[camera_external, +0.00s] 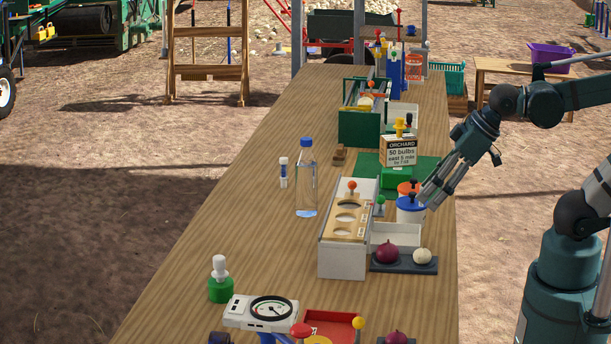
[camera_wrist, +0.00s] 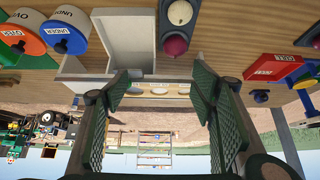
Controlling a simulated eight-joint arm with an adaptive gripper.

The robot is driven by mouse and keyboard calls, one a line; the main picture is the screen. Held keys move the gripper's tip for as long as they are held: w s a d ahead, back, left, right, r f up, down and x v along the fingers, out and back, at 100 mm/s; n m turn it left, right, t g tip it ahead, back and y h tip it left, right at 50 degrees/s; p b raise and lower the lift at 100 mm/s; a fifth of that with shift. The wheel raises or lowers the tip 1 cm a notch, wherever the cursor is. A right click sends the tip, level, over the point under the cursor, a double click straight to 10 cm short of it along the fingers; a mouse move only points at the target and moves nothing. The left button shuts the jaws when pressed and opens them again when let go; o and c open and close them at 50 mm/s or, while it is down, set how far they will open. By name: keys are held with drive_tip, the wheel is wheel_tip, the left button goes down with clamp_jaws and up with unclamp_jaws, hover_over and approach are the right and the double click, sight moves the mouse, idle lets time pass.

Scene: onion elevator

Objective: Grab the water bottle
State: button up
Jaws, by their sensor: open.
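The water bottle (camera_external: 306,180) stands upright on the wooden table, left of the white box with round holes. It is clear with a blue cap and a little water at the bottom. I cannot make it out in the wrist view. My gripper (camera_external: 428,196) is above the right side of the table, right of the bottle and apart from it, near the blue and white container. In the wrist view my gripper (camera_wrist: 163,95) has its green padded fingers spread apart with nothing between them.
The white box (camera_external: 343,262) with a wooden holed top stands between my gripper and the bottle. A dark tray (camera_external: 404,266) holds a red onion and a white one. A small blue and white vial (camera_external: 283,173) stands left of the bottle. The table's left side is mostly clear.

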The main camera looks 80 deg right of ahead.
drive_tip(key=w+d+r+m+g+h+p, duration=0.1)
drive_tip(key=w+d+r+m+p, duration=0.25)
drive_tip(key=w+r+p, duration=0.4)
drive_tip(key=m+g+h+p, duration=0.3)
drive_tip(key=m+p, duration=0.4)
drive_tip(key=p, duration=0.6)
approach(309, 157)
drive_tip(key=x, duration=0.5)
drive_tip(key=shift+a+f, duration=0.1)
drive_tip(key=shift+f, duration=0.25)
drive_tip(key=shift+w+d+f+m+g+p, duration=0.35)
drive_tip(key=shift+w+d+f, duration=0.2)
drive_tip(key=shift+f, duration=0.1)
drive_tip(key=shift+f, duration=0.1)
